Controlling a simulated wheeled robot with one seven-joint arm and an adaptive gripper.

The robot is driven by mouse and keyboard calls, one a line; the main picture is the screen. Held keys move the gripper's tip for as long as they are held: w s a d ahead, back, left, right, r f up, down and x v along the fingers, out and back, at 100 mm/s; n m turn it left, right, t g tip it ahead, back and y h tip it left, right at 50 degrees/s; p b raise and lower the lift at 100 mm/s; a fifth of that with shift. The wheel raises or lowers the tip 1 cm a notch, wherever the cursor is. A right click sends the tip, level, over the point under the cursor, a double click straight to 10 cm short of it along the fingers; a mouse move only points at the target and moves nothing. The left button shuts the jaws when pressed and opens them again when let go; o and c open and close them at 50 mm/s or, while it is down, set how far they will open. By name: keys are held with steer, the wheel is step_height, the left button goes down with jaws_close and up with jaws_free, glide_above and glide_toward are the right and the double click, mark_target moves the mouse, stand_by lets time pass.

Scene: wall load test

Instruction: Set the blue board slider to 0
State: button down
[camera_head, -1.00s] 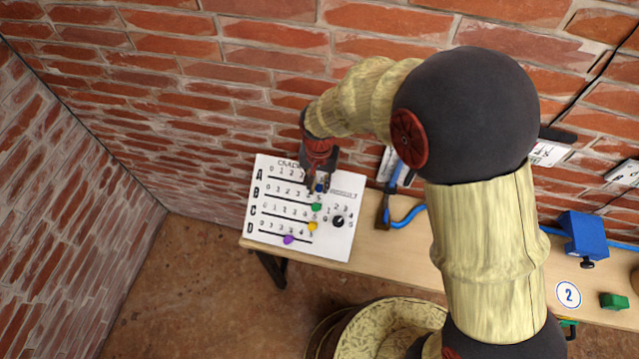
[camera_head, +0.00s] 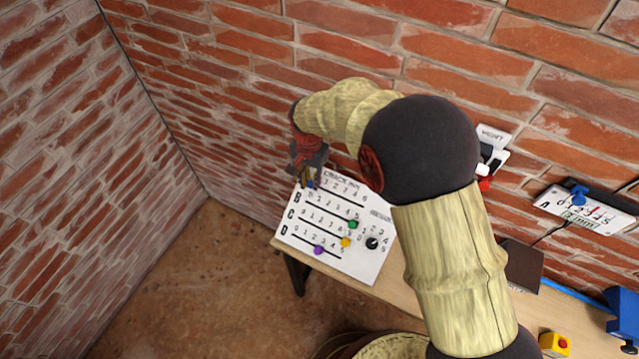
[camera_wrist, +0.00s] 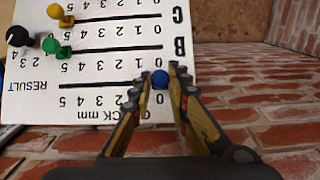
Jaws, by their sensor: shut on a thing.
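The fingers partly cover that row's low numbers. In the head view my gripper (camera_head: 306,178) is at the board's upper left corner and hides letter A; a bit of blue shows at its tips.
Green (camera_head: 352,224), yellow (camera_head: 346,242) and purple (camera_head: 318,250) knobs sit on the other rows, with a black dial (camera_head: 372,243) beside them. A panel (camera_head: 590,208) is on the wall at right. A yellow box with a red button (camera_head: 555,344) is on the table (camera_head: 405,305).

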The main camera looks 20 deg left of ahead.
mark_target(309, 183)
steer(key=shift+a+r, duration=0.1)
steer(key=shift+a, duration=0.1)
steer(key=c, duration=1.9)
jaws_free()
steer(key=shift+a, duration=0.1)
steer(key=shift+o, duration=1.1)
step_height(309, 183, up, 12)
